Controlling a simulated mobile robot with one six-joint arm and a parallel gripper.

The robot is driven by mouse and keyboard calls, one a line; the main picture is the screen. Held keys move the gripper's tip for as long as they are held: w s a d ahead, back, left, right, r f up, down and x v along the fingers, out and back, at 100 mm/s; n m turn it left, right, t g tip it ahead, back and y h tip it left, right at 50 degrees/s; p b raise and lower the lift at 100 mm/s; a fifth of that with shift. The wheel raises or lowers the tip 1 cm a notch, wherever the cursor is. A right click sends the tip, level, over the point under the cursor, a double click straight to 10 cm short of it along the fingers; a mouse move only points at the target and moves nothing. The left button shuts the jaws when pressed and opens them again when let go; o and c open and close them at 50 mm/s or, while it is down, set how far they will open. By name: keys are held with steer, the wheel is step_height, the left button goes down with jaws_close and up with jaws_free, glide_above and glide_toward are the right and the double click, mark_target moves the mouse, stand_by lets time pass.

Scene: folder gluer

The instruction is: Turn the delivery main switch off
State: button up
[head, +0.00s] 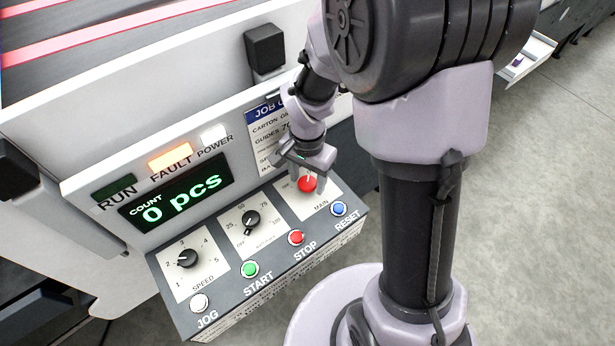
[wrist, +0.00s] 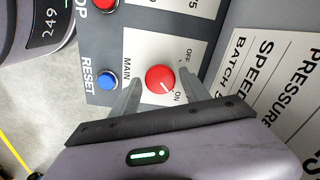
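The delivery main switch (head: 307,184) is a red round knob on a white plate labelled MAIN, at the right end of the sloping control panel. In the wrist view the knob (wrist: 160,79) shows a white mark pointing toward the ON label (wrist: 179,97); the OFF label (wrist: 188,54) is on the plate above it. My gripper (wrist: 158,80) is open, with one finger on each side of the knob and visible gaps between. In the head view my gripper (head: 306,177) comes down over the switch and partly hides its plate.
Beside the switch are a blue RESET button (head: 339,209), a red STOP button (head: 296,237), a green START button (head: 250,269) and a white JOG button (head: 200,302). The FAULT lamp (head: 170,158) glows orange and the POWER lamp (head: 214,134) white. The display (head: 176,201) reads 0 pcs.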

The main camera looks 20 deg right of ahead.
steer(key=c, duration=1)
steer(key=shift+n, duration=0.4)
steer(key=n, duration=0.4)
steer(key=n+p, duration=0.1)
steer(key=n, duration=0.3)
steer(key=shift+r, duration=0.1)
steer(key=n+p, duration=0.1)
steer(key=n, duration=0.4)
steer(key=shift+w, duration=0.1)
steer(key=shift+n+p, duration=0.35)
steer(key=shift+n, duration=1.65)
